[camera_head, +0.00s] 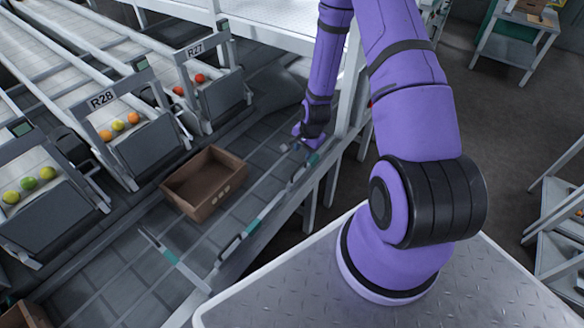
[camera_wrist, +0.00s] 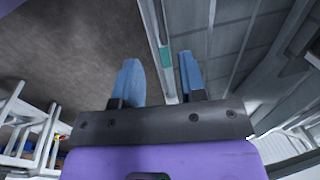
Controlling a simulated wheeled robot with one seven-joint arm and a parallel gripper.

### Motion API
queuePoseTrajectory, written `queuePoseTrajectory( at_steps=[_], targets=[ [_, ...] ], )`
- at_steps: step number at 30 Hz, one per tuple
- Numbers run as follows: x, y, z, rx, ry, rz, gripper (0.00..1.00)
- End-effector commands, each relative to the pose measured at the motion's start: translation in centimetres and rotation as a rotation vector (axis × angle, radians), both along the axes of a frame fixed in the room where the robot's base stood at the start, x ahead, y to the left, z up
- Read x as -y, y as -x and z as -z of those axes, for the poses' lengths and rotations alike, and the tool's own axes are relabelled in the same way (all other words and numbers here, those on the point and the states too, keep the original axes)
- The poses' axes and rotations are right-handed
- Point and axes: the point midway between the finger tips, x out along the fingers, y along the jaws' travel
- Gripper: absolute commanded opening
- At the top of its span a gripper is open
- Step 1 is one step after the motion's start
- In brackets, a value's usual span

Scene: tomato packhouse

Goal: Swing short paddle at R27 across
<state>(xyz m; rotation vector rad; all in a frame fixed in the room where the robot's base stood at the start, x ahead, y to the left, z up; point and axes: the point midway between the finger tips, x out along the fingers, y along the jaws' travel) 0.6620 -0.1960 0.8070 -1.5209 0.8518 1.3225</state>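The R27 lane end (camera_head: 205,75) holds red tomatoes, with its label above. Below and right of it, a thin grey paddle with a teal band (camera_head: 312,160) lies along the belt's near edge. My gripper (camera_head: 296,146) is low over the belt edge beside this paddle; its fingertips are small and partly hidden in the head view. In the wrist view my gripper (camera_wrist: 160,80) has its two blue fingers apart, with nothing seen clamped. A pale bar with a teal band (camera_wrist: 165,58) shows in line with the gap; whether it sits between the fingertips I cannot tell.
A brown crate (camera_head: 204,185) stands on the grey roller belt (camera_head: 125,270) below R28 (camera_head: 140,135). Another teal-banded paddle (camera_head: 175,258) angles over the belt; one more (camera_head: 250,228) lies along the edge. A white post (camera_head: 350,75) stands close right of my gripper.

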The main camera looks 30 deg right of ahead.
Motion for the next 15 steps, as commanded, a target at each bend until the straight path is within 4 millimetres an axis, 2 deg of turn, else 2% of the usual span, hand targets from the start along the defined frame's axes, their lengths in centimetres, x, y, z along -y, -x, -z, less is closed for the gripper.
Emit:
queuePoseTrajectory(
  at_steps=[8,15],
  targets=[
    [-0.2,-0.3,2.3,-0.003,-0.003,0.005,0.38],
    [-0.4,-0.9,6.0,-0.004,-0.003,0.004,0.38]
  ],
)
